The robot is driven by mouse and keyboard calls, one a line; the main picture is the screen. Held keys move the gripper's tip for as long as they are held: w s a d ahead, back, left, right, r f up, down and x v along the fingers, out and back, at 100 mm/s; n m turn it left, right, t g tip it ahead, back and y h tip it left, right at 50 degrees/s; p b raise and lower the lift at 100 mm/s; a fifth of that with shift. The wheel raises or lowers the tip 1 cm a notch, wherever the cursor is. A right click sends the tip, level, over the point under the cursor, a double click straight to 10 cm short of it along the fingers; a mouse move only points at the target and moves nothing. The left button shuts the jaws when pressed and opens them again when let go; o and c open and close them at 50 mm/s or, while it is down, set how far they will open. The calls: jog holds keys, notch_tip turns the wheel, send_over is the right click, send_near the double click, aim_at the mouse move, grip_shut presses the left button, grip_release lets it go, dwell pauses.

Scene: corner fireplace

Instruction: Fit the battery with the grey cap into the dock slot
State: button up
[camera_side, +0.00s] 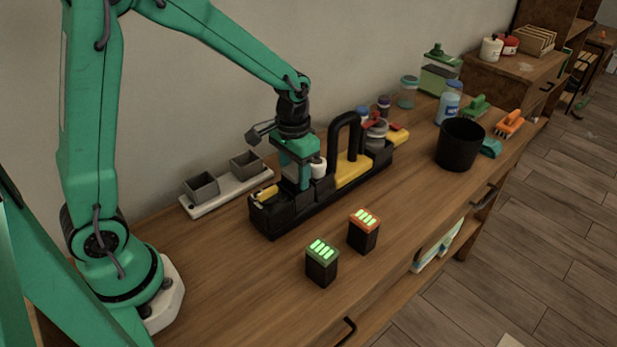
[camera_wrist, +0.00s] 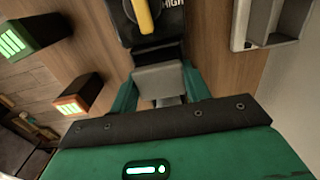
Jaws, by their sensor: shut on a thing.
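The battery with the grey cap (camera_wrist: 160,80) is between my teal fingers in the wrist view. My gripper (camera_side: 303,182) is shut on it and points down at the left part of the long black unit (camera_side: 275,222). In the wrist view my gripper (camera_wrist: 160,92) is beside the black end of this unit (camera_wrist: 172,25), which has a yellow lever. The slot itself is hidden by my gripper and the battery. In the side view my fingers cover the battery. I cannot tell how deep its lower end is.
A green-capped battery (camera_side: 322,262) and an orange-capped battery (camera_side: 363,231) stand in front of the unit. A white base with grey boxes (camera_side: 225,191) lies behind left. The unit's tall black handle (camera_side: 334,135) rises right of my gripper. A black bin (camera_side: 460,145) stands farther right.

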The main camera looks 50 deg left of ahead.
aim_at(281, 180)
jog(key=shift+r, duration=5.05)
jog(key=shift+a+n, duration=0.1)
jog(key=shift+n, duration=0.2)
jog(key=n, duration=0.1)
jog(key=a+n, duration=0.1)
jog(key=n, duration=0.1)
jog(key=shift+s+a, duration=0.1)
jog(key=shift+s, duration=0.2)
jog(key=s+a+n, duration=0.1)
jog(key=n, duration=0.3)
jog(key=a+n, duration=0.2)
jog(key=n, duration=0.3)
jog(key=s+a+n, duration=0.1)
jog(key=n, duration=0.4)
jog(key=shift+s+a+f, duration=0.15)
jog(key=shift+s+a, duration=0.1)
jog(key=shift+s, duration=0.1)
jog(key=shift+a, duration=0.1)
jog(key=w+a+f, duration=0.1)
jog(key=a+f, duration=0.6)
jog(key=a, duration=0.4)
jog(key=shift+w+a, duration=0.15)
jog(key=shift+a, duration=0.1)
